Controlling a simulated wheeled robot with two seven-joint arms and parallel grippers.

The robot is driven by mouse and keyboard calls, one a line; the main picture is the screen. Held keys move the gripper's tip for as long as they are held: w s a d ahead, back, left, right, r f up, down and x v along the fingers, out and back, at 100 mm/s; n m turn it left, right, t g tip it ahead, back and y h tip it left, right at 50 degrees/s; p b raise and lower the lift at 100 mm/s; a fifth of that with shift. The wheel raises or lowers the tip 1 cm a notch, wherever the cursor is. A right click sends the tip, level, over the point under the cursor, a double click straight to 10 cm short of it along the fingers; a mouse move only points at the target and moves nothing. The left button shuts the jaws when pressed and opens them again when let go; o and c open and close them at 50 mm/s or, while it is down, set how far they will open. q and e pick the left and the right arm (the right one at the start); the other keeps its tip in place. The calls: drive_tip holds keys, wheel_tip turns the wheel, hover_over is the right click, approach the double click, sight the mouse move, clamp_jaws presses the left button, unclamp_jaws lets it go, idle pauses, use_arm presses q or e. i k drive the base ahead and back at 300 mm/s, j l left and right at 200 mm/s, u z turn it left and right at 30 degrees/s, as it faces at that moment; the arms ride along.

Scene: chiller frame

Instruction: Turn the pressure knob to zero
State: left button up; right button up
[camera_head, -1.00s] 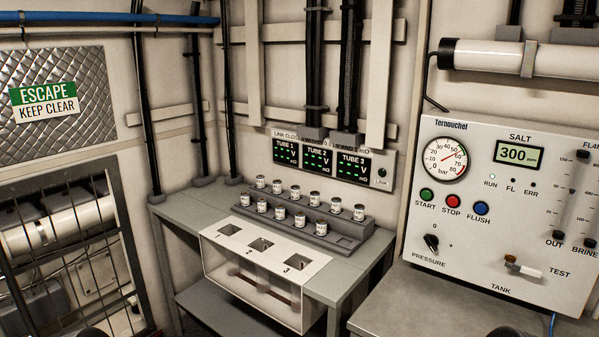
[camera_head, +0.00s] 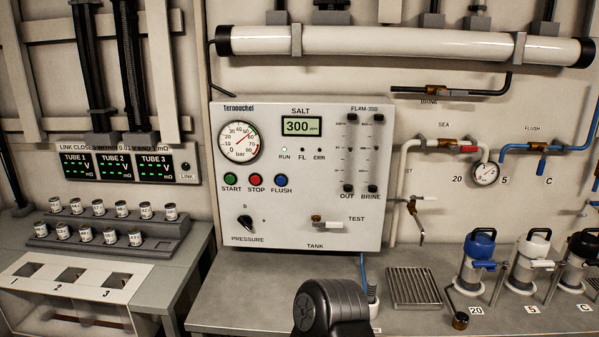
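The pressure knob (camera_head: 245,222) is a small black knob low on the left of the white control panel (camera_head: 360,225). A "0" is printed above it and "PRESSURE" below it. The knob's grip looks tilted from upper left to lower right; its exact pointer setting is too small to read. The round pressure gauge (camera_head: 239,142) sits above it, with its needle toward the upper right. Neither of my grippers shows. A dark rounded part at the bottom centre looks like one of my arm links, below the panel and apart from the knob.
Green, red and blue buttons (camera_head: 256,180) and a test valve (camera_head: 325,222) are near the knob. A grey bench (camera_head: 235,290) runs below the panel, with a metal grate (camera_head: 414,287) and several pump-like canisters (camera_head: 477,262) to the right. A can rack (camera_head: 110,240) stands left.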

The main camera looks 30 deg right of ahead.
sight(245, 220)
drive_tip(key=l+z, duration=0.15)
drive_tip(key=z, duration=0.6)
